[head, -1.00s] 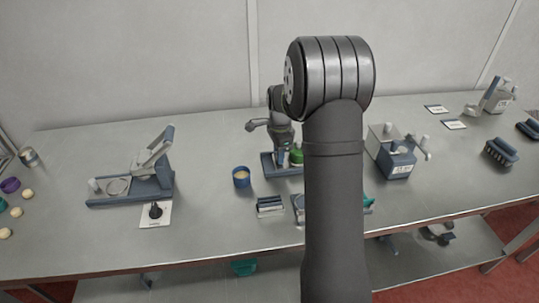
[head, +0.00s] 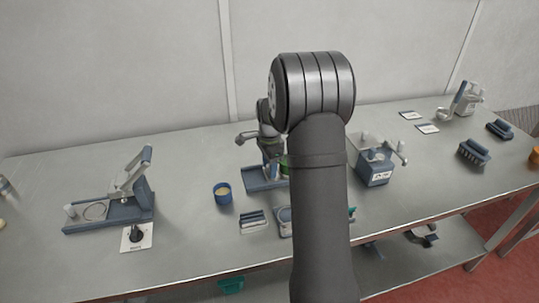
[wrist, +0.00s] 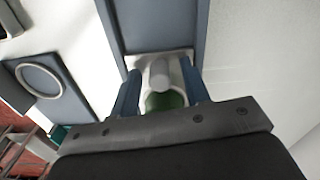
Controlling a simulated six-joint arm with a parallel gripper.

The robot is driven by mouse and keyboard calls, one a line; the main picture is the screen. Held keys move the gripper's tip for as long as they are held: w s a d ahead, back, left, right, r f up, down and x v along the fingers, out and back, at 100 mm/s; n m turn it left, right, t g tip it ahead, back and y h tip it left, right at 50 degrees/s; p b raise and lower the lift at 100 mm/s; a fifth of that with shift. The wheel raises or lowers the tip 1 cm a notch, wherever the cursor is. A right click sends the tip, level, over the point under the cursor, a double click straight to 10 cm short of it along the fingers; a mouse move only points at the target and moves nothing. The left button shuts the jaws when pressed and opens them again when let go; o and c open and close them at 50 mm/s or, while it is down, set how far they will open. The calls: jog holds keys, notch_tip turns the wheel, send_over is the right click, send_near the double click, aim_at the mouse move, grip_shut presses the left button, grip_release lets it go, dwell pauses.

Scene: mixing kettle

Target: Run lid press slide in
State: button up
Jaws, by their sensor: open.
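In the wrist view, the two blue fingers of my gripper (wrist: 160,72) are apart, one on each side of a grey round knob (wrist: 159,76). The knob stands by a pale slide plate (wrist: 142,62) on a blue track (wrist: 160,22). A green round item (wrist: 166,100) shows just below the knob, partly covered by the gripper body. I cannot tell whether the fingers touch the knob. In the head view, the blue press base (head: 256,183) lies mid-table, and my arm hides much of the press and the green item.
A lever device (head: 120,205) stands on the left. A blue cup (head: 222,193) and a small slotted block (head: 253,222) stand near the press. Bare table lies between the lever device and the cup.

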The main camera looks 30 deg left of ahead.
notch_tip(320, 180, up, 17)
dwell(0.4)
jog(key=shift+r, duration=0.1)
jog(key=s+a+f+m+t+h, duration=0.1)
jog(key=s+a+m+t+h, duration=0.2)
jog(key=s+a+h, duration=0.15)
jog(key=shift+m+y, duration=0.3)
jog(key=shift+y, duration=0.15)
jog(key=x, duration=1.1)
jog(key=a+x, duration=0.1)
jog(key=x, duration=0.5)
jog(key=shift+w+d+f, duration=0.1)
jog(key=shift+f, duration=0.25)
jog(key=shift+c, duration=0.4)
grip_shut()
jog(key=shift+d, duration=0.1)
